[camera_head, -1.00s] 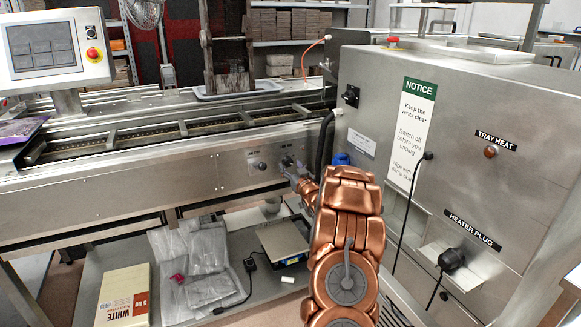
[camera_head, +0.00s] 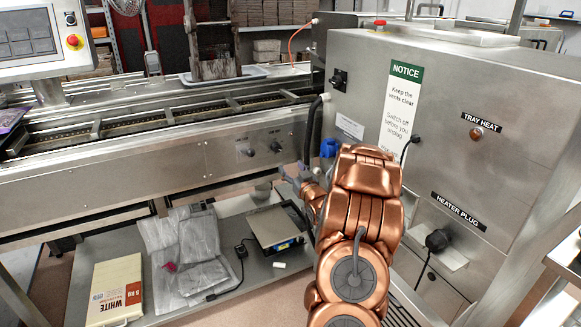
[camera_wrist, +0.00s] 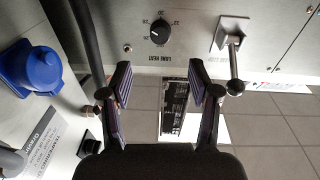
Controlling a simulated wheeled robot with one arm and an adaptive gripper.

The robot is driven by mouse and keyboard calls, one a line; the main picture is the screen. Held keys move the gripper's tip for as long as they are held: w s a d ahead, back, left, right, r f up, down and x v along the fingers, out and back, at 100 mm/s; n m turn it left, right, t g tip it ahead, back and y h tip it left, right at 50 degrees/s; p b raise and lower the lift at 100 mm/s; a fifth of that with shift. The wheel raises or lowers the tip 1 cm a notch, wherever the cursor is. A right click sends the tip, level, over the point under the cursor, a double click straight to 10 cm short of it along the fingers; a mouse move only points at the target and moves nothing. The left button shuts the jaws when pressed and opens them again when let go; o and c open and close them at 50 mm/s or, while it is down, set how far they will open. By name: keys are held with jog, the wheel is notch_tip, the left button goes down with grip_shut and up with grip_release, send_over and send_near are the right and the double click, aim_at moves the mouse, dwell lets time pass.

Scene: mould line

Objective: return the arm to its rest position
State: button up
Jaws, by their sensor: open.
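My copper-coloured arm stands in the middle of the head view, bent upward in front of the steel machine. My gripper (camera_head: 292,178) points away toward the machine's front panel and is partly hidden behind the arm. In the wrist view my gripper (camera_wrist: 160,85) is open, its two dark fingers apart with nothing between them. Beyond the fingers is a panel with a black dial (camera_wrist: 160,31) and a metal lever with a ball end (camera_wrist: 235,62). The fingers look apart from both.
The steel heater cabinet (camera_head: 470,110) stands close on the right, with a black heater plug (camera_head: 437,240). A blue object (camera_head: 329,148) sits behind my arm. A lower shelf (camera_head: 225,292) holds a scale (camera_head: 272,228), plastic bags (camera_head: 185,245) and a white carton (camera_head: 115,290).

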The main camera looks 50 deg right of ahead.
dwell(0.6)
jog(key=w+a+r+n+g+y+p, duration=0.1)
jog(key=a+g, duration=0.1)
jog(key=a, duration=0.3)
jog(key=w+a+r+g+y+p, duration=0.1)
jog(key=w+a+g, duration=0.1)
jog(key=a, duration=0.3)
jog(key=s+a+r+g+y+p, duration=0.1)
jog(key=s+a+g, duration=0.25)
jog(key=a, duration=0.45)
jog(key=s+a+r+g+y+p, duration=0.1)
jog(key=s+a+g+p, duration=0.1)
jog(key=s+a, duration=0.35)
jog(key=s+a+r+n+g+y+p, duration=0.1)
jog(key=s+a+r+g, duration=0.1)
jog(key=s+a, duration=0.6)
jog(key=s+a+r+g+y+p, duration=0.1)
jog(key=s+a+g, duration=0.3)
jog(key=s+a, duration=0.4)
jog(key=s+a+r+n+g+y+p, duration=0.1)
jog(key=s+a+r+g, duration=0.2)
jog(key=s+a, duration=0.5)
jog(key=s, duration=0.8)
jog(key=shift+s+n+g, duration=0.3)
jog(key=shift+g, duration=0.05)
